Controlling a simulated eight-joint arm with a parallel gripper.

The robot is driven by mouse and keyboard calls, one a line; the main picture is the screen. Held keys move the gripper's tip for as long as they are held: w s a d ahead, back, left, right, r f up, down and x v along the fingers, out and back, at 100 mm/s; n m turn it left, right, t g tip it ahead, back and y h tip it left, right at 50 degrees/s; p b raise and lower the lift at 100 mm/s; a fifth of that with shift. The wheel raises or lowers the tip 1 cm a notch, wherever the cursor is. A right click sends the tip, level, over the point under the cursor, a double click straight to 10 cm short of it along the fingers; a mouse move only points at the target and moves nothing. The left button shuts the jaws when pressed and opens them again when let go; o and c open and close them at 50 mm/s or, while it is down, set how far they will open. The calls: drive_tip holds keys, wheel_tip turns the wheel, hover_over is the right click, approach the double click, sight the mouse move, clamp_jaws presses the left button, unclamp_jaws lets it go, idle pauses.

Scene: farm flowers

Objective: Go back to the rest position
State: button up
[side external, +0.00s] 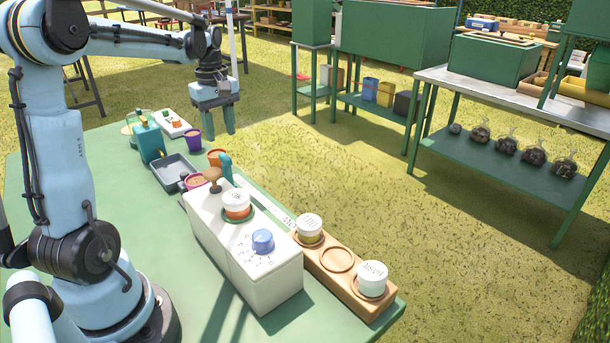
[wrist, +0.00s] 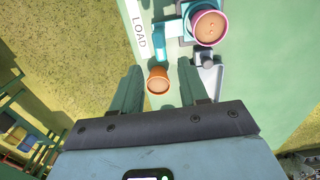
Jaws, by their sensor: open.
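My gripper (side external: 214,131) is raised over the far edge of the green table (side external: 240,325), pointing down, open and empty. In the wrist view its two green fingers (wrist: 159,72) stand apart. A small orange pot (wrist: 158,79) shows between and below them. I cannot tell its distance, but neither finger seems to hold it. A larger pot with a brown top (wrist: 208,27) sits in a holder in the upper part of the wrist view, beside a white strip marked LOAD (wrist: 138,35).
A white machine (side external: 245,255) with a blue dial stands at the table front. A wooden rack (side external: 338,258) beside it holds two white-lidded jars with an empty round slot between. A purple pot (side external: 193,139), a grey tray (side external: 177,170) and a teal can (side external: 149,143) are near my gripper.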

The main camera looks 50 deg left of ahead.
sight(225, 156)
wheel_tip(225, 156, up, 6)
drive_tip(key=f, duration=1.2)
drive_tip(key=shift+d+f, duration=0.25)
drive_tip(key=shift+f, duration=0.05)
drive_tip(key=d, duration=2)
wheel_tip(225, 156, up, 9)
drive_tip(key=shift+f, duration=0.2)
drive_tip(key=shift+f, duration=0.2)
wheel_tip(225, 156, down, 8)
drive_tip(key=a, duration=0.8)
drive_tip(key=shift+a, duration=0.15)
